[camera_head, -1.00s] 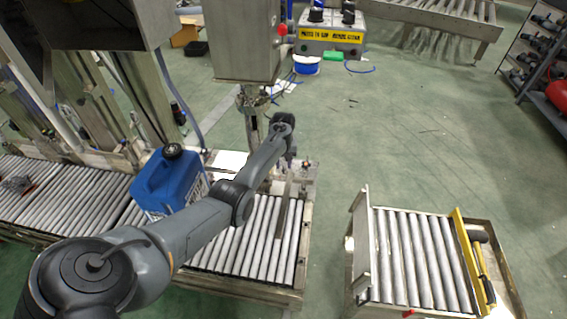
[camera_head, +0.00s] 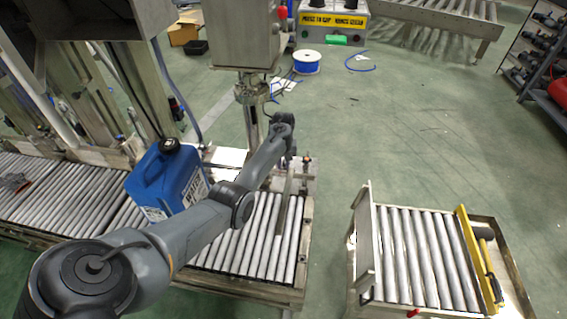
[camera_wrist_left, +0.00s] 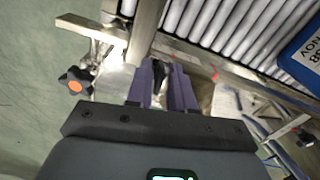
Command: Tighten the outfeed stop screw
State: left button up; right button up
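A black star-shaped knob with an orange centre (camera_wrist_left: 75,82), which looks like the stop screw, sits on a metal bracket in the left wrist view. In the head view a small reddish spot (camera_head: 306,159) shows at the conveyor's end, too small to identify. My left gripper (camera_wrist_left: 165,84) has two purple fingers standing apart with a gap between them. It is to the right of the knob in the wrist view, apart from it, over metal framework. In the head view the left gripper (camera_head: 290,158) is small and partly hidden by its wrist, at the roller conveyor's far right end. My right gripper is not in view.
A blue jug (camera_head: 170,182) stands on the roller conveyor (camera_head: 262,240) behind my left arm. A separate roller table (camera_head: 410,255) with a yellow rail (camera_head: 480,258) stands at right, across a floor gap. A metal box (camera_head: 238,40) on a post rises beyond the gripper.

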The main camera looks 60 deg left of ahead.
pick_arm(q)
jog(key=shift+f, duration=0.1)
grip_shut()
jog(key=shift+m+p, duration=0.4)
jog(key=shift+p, duration=0.1)
jog(key=shift+m+p, duration=0.6)
jog(key=shift+m, duration=0.2)
jog(key=shift+m+p, duration=0.35)
jog(key=shift+m, duration=0.75)
